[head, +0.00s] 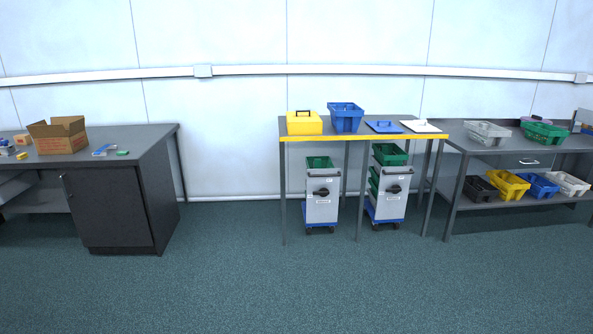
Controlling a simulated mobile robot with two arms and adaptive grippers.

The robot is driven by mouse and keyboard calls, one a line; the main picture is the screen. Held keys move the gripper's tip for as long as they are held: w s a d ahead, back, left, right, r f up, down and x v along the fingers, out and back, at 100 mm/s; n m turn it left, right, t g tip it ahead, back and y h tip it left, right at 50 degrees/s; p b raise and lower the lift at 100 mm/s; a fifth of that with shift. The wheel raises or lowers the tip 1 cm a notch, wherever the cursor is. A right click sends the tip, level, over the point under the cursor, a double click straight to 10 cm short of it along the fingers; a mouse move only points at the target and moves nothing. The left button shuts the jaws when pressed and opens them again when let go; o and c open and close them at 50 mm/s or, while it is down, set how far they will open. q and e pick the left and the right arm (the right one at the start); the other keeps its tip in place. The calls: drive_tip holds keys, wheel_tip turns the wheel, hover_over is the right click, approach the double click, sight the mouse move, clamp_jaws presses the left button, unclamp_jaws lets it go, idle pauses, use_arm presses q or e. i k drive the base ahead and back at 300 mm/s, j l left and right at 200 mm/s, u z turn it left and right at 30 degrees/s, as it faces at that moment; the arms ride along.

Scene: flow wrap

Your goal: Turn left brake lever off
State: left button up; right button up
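Two grey trolleys stand under the middle table in the head view. The left trolley (322,205) and the right trolley (391,192) each have a black round part on the front, a blue base and small dark wheels. Green bins show at the top of both. No brake lever can be made out at this distance. Neither of my grippers is in view.
The middle table (350,137) has a yellow front edge and carries yellow and blue containers. A dark cabinet desk (115,205) with a cardboard box (60,140) is at left. Shelving (500,148) with baskets is at right. The green carpet (290,285) in front is clear.

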sight(324, 191)
drive_tip(key=i, duration=3.35)
